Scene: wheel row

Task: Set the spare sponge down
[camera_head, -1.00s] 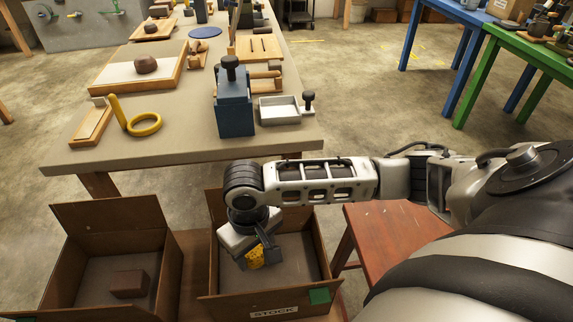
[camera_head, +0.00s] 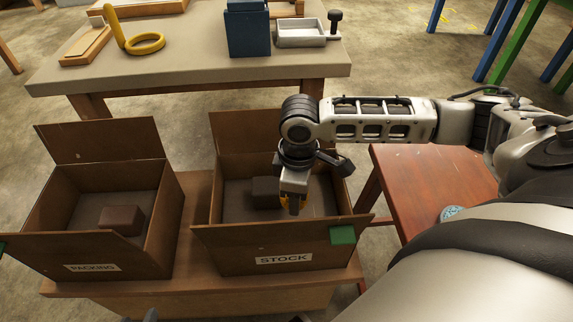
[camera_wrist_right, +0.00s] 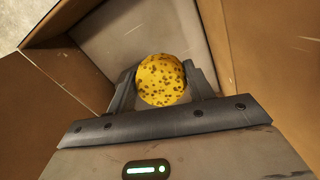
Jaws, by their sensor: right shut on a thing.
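The spare sponge is yellow with brown specks. In the right wrist view the sponge (camera_wrist_right: 161,80) sits between both fingers of my right gripper (camera_wrist_right: 164,88), which is shut on it. In the head view my right gripper (camera_head: 293,203) points down over the open box labelled STOCK (camera_head: 282,248), close behind its front wall. Only small yellow bits of the sponge show there. The wrist view shows the box floor (camera_wrist_right: 140,30) beyond the sponge; I cannot tell how large the gap is.
A dark block (camera_head: 265,193) lies in the STOCK box, left of the gripper. The box labelled PACKING (camera_head: 92,255), at left, holds a brown block (camera_head: 121,220). A red-brown stool (camera_head: 425,185) stands at right. A workbench (camera_head: 190,72) with several items is behind.

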